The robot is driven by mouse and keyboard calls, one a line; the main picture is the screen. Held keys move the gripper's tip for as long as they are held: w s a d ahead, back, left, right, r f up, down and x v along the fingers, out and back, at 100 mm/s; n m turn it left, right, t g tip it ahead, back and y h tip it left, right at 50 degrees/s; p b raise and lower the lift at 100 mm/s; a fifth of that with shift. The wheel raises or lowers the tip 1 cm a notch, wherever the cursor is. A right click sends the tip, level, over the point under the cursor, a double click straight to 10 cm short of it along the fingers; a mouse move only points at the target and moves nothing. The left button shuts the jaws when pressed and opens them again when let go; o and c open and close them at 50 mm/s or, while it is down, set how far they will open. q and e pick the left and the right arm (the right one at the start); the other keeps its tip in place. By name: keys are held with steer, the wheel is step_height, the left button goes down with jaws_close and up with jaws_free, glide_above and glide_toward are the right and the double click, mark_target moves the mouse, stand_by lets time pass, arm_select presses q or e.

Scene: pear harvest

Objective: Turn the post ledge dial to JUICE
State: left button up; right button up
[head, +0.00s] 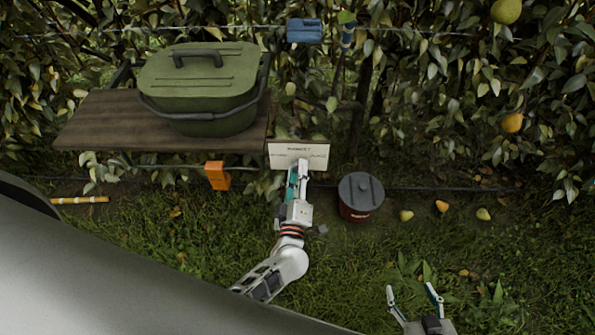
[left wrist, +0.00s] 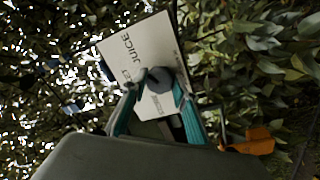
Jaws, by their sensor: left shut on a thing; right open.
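The post ledge dial's white label plate (head: 285,150) stands at the right end of the wooden ledge in the head view. In the left wrist view the plate (left wrist: 118,42) reads JUICE at its upper part, with other words only partly visible. The round grey dial knob (left wrist: 159,78) sits on the plate; its pointer direction cannot be made out. My left gripper (head: 298,166) reaches up to the plate and is shut on the knob, a finger on each side. My right gripper (head: 411,288) is open and empty above the grass at the lower right.
A green lidded bin (head: 200,88) stands on the wooden ledge (head: 95,125). An orange box (head: 217,175) hangs below it. A dark lidded bucket (head: 361,197) stands right of my left gripper. Several pears (head: 406,216) lie on the grass. A blue box (head: 304,31) hangs on the wire.

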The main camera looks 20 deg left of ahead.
arm_select(q)
steer(key=o, duration=1.1)
steer(key=r+v, duration=0.1)
steer(key=v, duration=0.6)
steer(key=shift+s+f, duration=0.25)
steer(key=shift+f, duration=0.2)
steer(key=shift+d, duration=0.1)
